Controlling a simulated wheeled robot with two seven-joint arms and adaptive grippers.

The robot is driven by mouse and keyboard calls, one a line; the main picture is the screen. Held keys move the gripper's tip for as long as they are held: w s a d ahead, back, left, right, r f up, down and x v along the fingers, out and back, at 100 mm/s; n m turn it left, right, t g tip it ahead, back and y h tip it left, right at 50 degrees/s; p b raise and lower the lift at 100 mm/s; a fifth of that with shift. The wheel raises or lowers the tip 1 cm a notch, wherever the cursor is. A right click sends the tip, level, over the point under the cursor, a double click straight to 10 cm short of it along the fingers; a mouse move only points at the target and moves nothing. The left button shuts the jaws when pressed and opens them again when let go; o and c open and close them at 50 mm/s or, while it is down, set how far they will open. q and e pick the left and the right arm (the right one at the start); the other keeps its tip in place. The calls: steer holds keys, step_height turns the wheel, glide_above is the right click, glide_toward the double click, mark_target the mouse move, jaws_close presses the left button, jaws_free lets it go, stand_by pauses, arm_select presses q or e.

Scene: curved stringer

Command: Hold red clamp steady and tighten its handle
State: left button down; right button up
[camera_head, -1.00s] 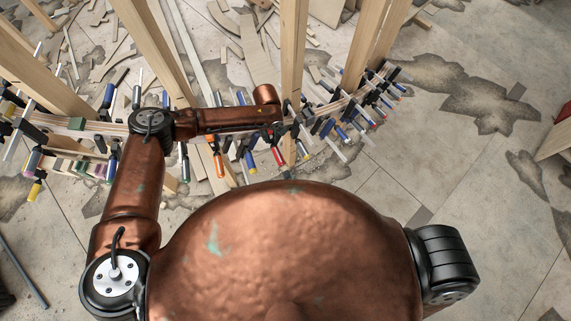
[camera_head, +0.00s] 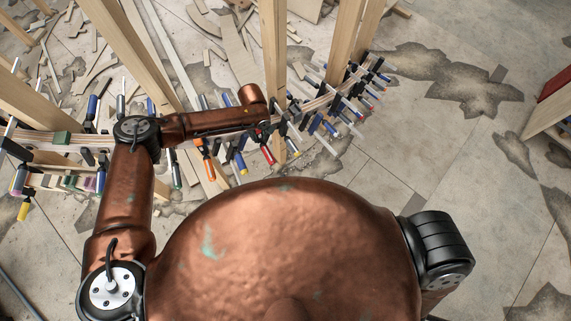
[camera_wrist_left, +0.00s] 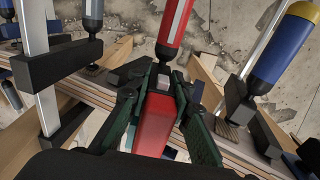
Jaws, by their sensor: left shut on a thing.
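The red clamp shows in the left wrist view with a red body (camera_wrist_left: 156,122) low in the middle and a red handle with a pale stripe (camera_wrist_left: 173,22) above it. In the head view its red handle (camera_head: 268,155) hangs below the curved wooden stringer. My left gripper (camera_wrist_left: 165,85) has its green-black fingers on both sides of the clamp and is shut on it. In the head view the left gripper (camera_head: 262,130) is small and partly hidden by my forearm. My right gripper is out of view; only my right shoulder shows.
The laminated stringer (camera_head: 68,139) carries several other clamps close by. A blue-handled clamp (camera_wrist_left: 280,50) stands right of the red one, and a dark-handled one (camera_wrist_left: 92,14) left. Upright wooden posts (camera_head: 273,60) rise behind. The floor at right is mostly clear.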

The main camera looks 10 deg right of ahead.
mark_target(258, 130)
arm_select(q)
steer(key=c, duration=1.7)
jaws_free()
steer(key=shift+o, duration=0.8)
steer(key=o, duration=0.4)
steer(key=shift+c, duration=0.2)
steer(key=shift+r, duration=2.5)
steer(key=shift+r, duration=4)
